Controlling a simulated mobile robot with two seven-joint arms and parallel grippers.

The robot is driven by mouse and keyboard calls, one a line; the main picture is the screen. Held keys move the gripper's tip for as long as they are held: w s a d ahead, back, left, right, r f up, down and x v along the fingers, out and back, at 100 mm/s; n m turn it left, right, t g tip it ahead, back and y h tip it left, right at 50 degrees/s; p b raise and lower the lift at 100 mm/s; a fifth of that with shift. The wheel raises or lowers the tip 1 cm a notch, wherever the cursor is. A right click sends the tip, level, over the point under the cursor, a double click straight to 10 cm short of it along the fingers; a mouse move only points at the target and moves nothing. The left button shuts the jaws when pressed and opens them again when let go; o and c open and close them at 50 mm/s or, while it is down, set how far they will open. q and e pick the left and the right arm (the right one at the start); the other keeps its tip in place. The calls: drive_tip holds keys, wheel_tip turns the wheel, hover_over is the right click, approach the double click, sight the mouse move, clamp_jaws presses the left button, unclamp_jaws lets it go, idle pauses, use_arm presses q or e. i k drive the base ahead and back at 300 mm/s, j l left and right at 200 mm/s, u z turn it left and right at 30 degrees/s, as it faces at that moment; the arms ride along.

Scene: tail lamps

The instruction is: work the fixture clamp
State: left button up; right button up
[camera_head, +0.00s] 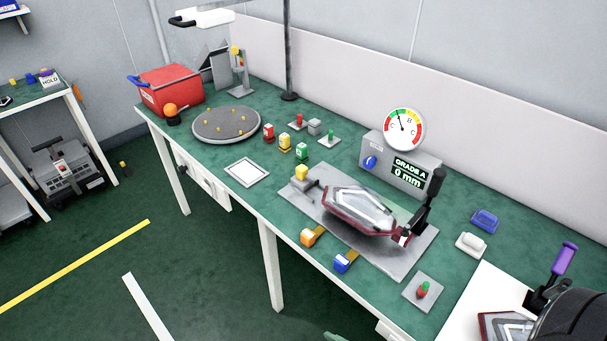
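The fixture plate (403,262) lies on the green bench, with a tail lamp (360,208) in a dark red rim on it. A toggle clamp (428,205) with a black handle stands at the plate's right side, its handle raised. Its dark red part (401,238) is by the lamp's right end; whether it touches the lamp cannot be told. A dark rounded shape at the lower right corner may be part of my arm.
A gauge box (399,163) reading "GRADE A 0 mm" stands behind the plate. An orange block (308,238), a blue block (342,262) and a red-and-green button plate (422,292) lie along the front. A round turntable (226,125) and red bin (170,90) are farther left.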

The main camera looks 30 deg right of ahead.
sight(434, 186)
drive_tip(key=k+j+z, duration=0.2)
drive_tip(key=z, duration=0.4)
drive_tip(key=j+z, duration=0.15)
drive_tip(key=z, duration=0.3)
drive_tip(key=j+z, duration=0.1)
drive_tip(key=z, duration=0.75)
drive_tip(key=j+z, duration=0.2)
drive_tip(key=z, duration=0.3)
drive_tip(key=j+z, duration=0.25)
drive_tip(key=z, duration=0.2)
drive_tip(key=k+j+z, duration=0.1)
drive_tip(key=j+z, duration=0.15)
drive_tip(key=j, duration=0.15)
drive_tip(key=k+j+z, duration=0.25)
drive_tip(key=j, duration=0.15)
drive_tip(key=i+j, duration=0.05)
drive_tip(key=i, duration=0.05)
